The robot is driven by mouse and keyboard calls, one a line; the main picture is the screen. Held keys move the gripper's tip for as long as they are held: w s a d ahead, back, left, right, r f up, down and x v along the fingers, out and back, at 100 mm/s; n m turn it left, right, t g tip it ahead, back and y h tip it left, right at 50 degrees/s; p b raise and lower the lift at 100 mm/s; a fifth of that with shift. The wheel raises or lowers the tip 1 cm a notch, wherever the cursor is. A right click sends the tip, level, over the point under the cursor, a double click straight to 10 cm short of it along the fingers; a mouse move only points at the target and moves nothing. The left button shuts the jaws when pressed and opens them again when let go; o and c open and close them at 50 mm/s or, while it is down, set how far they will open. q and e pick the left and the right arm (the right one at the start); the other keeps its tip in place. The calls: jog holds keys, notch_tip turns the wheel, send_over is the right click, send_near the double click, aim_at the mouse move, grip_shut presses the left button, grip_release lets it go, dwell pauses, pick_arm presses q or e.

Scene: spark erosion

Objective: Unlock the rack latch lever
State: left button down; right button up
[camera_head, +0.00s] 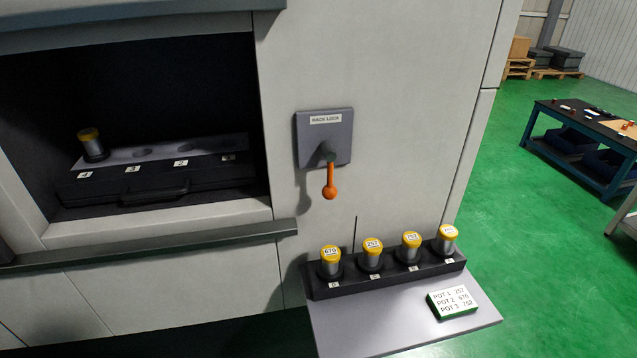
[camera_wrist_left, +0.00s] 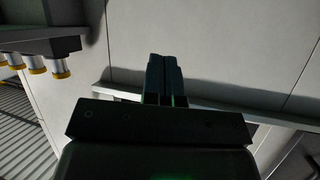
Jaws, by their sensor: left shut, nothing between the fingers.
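The rack latch lever (camera_head: 330,182) has an orange grip with a ball end. It hangs straight down from a grey plate (camera_head: 342,153) labelled RACK LOCK on the machine's front wall. Neither gripper shows in the head view. In the left wrist view my left gripper (camera_wrist_left: 164,58) is shut with its fingers together and nothing between them. It is in front of the pale machine panel, and the lever does not show there. My right gripper is not in view.
Left of the lever an open bay holds a dark rack (camera_head: 120,182) with one yellow-capped pot (camera_head: 91,145). Below right, a shelf (camera_head: 350,325) carries a black holder (camera_head: 335,287) with several yellow-capped pots and a label card (camera_head: 453,302). A ledge (camera_head: 150,252) runs below the bay.

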pick_arm(q)
jog(key=w+d+r+n+t+h, duration=0.1)
jog(key=w+d+r+t+h, duration=0.15)
jog(key=w+r, duration=0.65)
jog(key=w+d+r+n+t+h, duration=0.1)
jog(key=w+d+r+h, duration=0.15)
jog(key=w+r, duration=0.65)
jog(key=s+d+r+n+g+h, duration=0.1)
jog(key=d+r+n+g+h, duration=0.1)
jog(key=d+r+n+h, duration=0.4)
jog(key=shift+s+d+r+n+g+h, duration=0.35)
jog(key=shift+d+r+n, duration=0.7)
jog(key=shift+r+n, duration=0.8)
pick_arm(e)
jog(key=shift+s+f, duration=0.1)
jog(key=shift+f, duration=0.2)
pick_arm(q)
jog(key=shift+r+m, duration=0.25)
